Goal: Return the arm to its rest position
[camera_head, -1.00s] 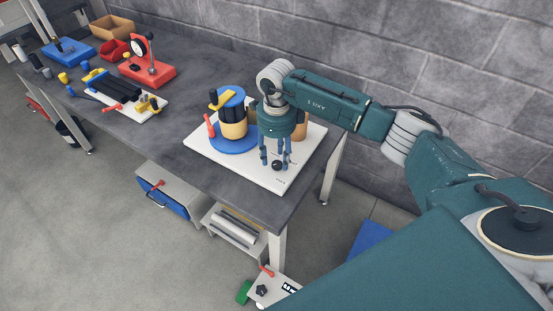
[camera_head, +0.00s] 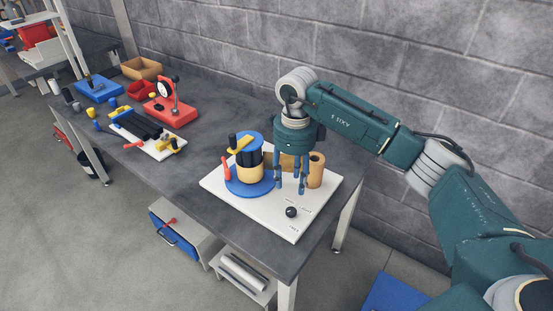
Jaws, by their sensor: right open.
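My right gripper (camera_head: 290,183) points down above the white board (camera_head: 292,229) near the front end of the workbench. Its blue fingers are apart and hold nothing. A black ball knob (camera_head: 291,212) on the board shows just below and right of the fingertips. A tan cylinder (camera_head: 317,170) stands just right of the fingers, and a tan block (camera_head: 272,160) is partly hidden behind them. My left gripper is not in view.
A white plate with black bars (camera_head: 140,126), a red stand with a dial (camera_head: 171,110), a blue base (camera_head: 98,90) and bins (camera_head: 142,68) stand further left on the workbench (camera_head: 200,152). A grey brick wall (camera_head: 420,75) rises behind. Drawers (camera_head: 177,235) hang below.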

